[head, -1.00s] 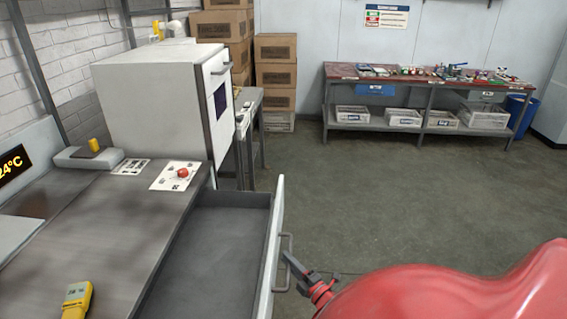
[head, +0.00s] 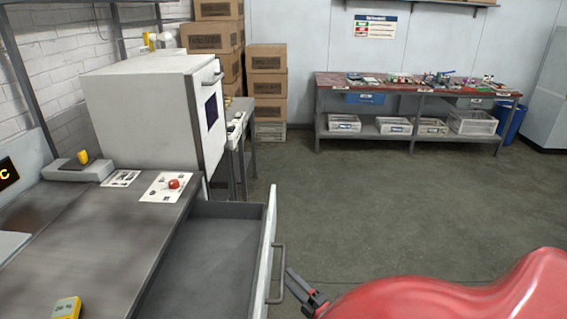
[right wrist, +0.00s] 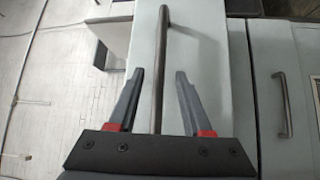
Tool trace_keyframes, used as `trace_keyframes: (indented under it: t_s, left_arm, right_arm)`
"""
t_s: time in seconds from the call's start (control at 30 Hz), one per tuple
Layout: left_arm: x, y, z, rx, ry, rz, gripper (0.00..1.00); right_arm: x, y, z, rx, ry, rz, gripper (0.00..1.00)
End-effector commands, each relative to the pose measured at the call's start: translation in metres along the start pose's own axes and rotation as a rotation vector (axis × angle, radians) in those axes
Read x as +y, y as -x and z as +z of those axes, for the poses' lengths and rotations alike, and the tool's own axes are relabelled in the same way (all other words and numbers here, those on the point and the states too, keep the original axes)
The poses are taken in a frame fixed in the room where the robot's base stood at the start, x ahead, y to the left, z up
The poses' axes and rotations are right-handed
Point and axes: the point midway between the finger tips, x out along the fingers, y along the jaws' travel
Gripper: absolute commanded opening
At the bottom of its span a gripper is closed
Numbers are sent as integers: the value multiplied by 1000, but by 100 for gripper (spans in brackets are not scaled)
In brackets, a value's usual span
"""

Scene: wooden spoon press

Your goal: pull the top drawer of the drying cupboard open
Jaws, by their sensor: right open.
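The top drawer (head: 205,255) of the drying cupboard is pulled out, and its empty grey inside shows. Its pale front (head: 265,250) carries a grey bar handle (head: 280,272). My right gripper (head: 293,275) is open just right of the handle in the head view, with a small gap to it. In the right wrist view, the handle (right wrist: 163,45) runs between the two spread fingers of the gripper (right wrist: 160,76), and neither finger visibly presses on it. My left gripper is not in view.
A second handle (right wrist: 286,105) shows on a pale panel in the right wrist view. The worktop (head: 95,225) holds a yellow device (head: 66,308) and a card (head: 163,187) with a red knob. A white oven-like box (head: 145,110) stands behind. The floor to the right is clear.

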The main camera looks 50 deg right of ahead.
Motion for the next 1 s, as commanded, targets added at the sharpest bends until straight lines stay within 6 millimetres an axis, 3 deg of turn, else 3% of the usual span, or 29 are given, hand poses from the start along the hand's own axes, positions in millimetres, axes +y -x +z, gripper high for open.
trace_keyframes:
  t_s: [0.03, 0.2, 0.43, 0.63, 1.0]
  left_arm:
    - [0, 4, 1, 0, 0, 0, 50]
    - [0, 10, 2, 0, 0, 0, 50]
    - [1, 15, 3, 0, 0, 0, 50]
    - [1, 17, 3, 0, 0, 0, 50]
    - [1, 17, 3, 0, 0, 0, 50]
  right_arm:
    - [-4, 17, 1, -3, 0, -6, 50]
    - [-4, 63, 1, -4, 0, -4, 50]
    - [-2, 110, 0, -3, -1, -2, 50]
    - [-1, 128, 0, 0, -1, 0, 50]
    - [0, 129, 0, 0, -1, 0, 50]
